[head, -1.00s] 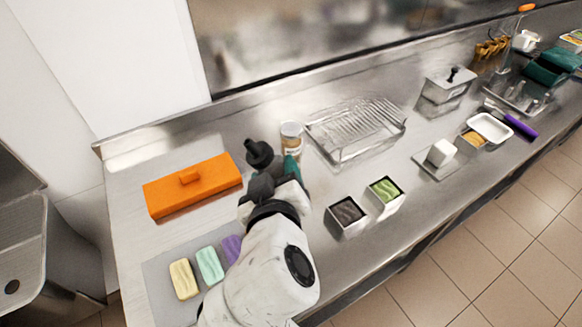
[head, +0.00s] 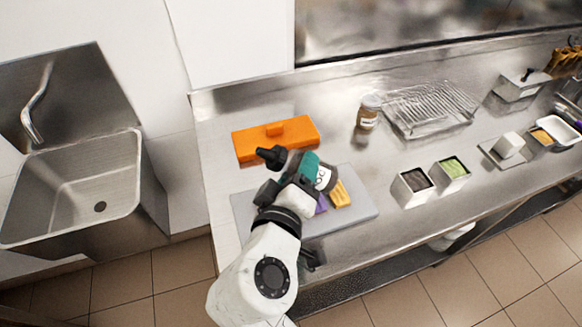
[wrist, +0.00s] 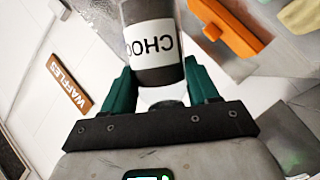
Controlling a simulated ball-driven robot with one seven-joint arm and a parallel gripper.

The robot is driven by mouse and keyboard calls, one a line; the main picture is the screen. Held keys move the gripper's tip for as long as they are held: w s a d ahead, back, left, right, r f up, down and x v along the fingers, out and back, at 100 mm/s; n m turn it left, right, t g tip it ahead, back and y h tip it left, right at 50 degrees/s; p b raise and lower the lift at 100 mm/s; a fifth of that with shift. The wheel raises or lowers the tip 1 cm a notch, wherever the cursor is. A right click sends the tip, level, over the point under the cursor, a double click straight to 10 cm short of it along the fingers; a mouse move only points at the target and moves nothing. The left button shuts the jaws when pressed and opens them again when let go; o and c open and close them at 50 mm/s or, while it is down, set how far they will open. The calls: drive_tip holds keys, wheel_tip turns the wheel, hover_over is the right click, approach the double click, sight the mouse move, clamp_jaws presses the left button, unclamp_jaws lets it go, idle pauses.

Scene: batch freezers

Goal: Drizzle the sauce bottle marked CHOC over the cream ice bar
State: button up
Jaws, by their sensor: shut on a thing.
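My gripper (head: 300,172), with teal fingers, is shut on the dark sauce bottle (head: 325,178). In the wrist view the white label of the bottle (wrist: 153,42) reads CHOC, upside down. The bottle is tilted well over, its black nozzle pointing left in the head view, above the grey mat (head: 350,218). A purple bar (head: 321,204) and a yellow-orange bar (head: 341,194) show on the mat beside the gripper. The cream ice bar is hidden behind my arm in the head view. A pale bar (wrist: 301,16) shows at the wrist view's upper right corner. No sauce is visible.
An orange lidded box (head: 275,138) stands just behind the mat. A jar (head: 369,112), a wire rack (head: 430,108) and two small tubs (head: 412,188) are to the right. A sink (head: 80,185) is left of the counter.

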drive_tip(key=shift+d+f+n+h+b, duration=0.3)
drive_tip(key=shift+d+f+n+h, duration=0.25)
drive_tip(key=shift+f+n, duration=0.35)
drive_tip(key=shift+d+f+n+t+b, duration=0.2)
drive_tip(key=shift+f+n+t+b, duration=0.35)
drive_tip(key=shift+f+n, duration=0.35)
wheel_tip(320, 180, down, 2)
drive_tip(key=n+t+h+b, duration=0.1)
drive_tip(key=n, duration=0.2)
drive_tip(key=shift+d+f, duration=0.1)
drive_tip(key=shift+f, duration=0.05)
drive_tip(key=shift+f+n+t+b, duration=0.45)
drive_tip(key=shift+f+n+b, duration=0.35)
drive_tip(key=shift+n, duration=0.3)
drive_tip(key=shift+w+r+n+p, duration=0.1)
drive_tip(key=shift+r+n+p, duration=0.45)
drive_tip(key=shift+r+n, duration=0.1)
drive_tip(key=n, duration=0.1)
drive_tip(key=a+r+n+t, duration=0.1)
drive_tip(key=n, duration=0.1)
drive_tip(key=r+n+t+y+p, duration=0.1)
drive_tip(key=shift+a+n, duration=0.3)
drive_tip(key=shift+n, duration=0.05)
drive_tip(key=shift+r, duration=0.1)
